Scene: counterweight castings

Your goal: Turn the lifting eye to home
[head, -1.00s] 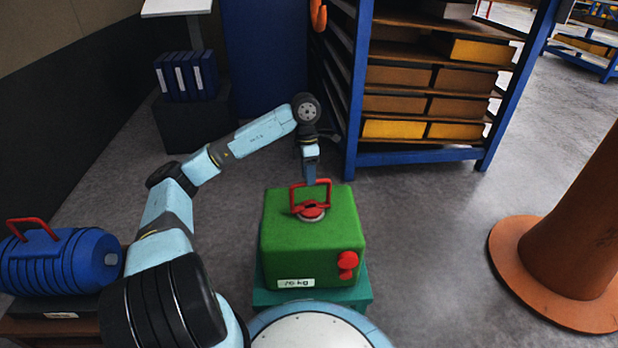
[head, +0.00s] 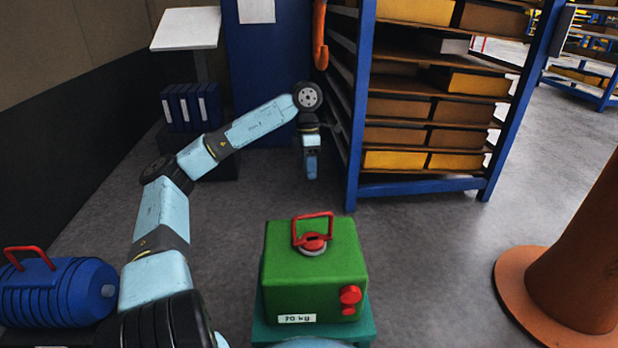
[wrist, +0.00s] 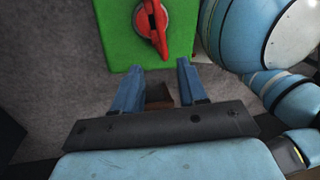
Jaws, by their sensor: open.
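The red lifting eye (head: 313,232) stands upright on a grey round base on top of the green casting (head: 312,280). Its loop runs roughly left to right in the head view. In the wrist view the eye (wrist: 155,25) shows from above on the green top (wrist: 120,45). My gripper (head: 311,177) points down beyond the casting, apart from the eye. In the wrist view its two blue fingers (wrist: 157,80) are spread with nothing between them, their tips near the casting's edge. The home mark cannot be made out.
A red knob (head: 350,298) and a white weight label (head: 297,319) are on the casting's front. A blue casting with a red handle (head: 60,290) lies at left. A blue shelf rack (head: 352,120) stands behind, and an orange-brown column (head: 570,260) at right. Grey floor is clear between.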

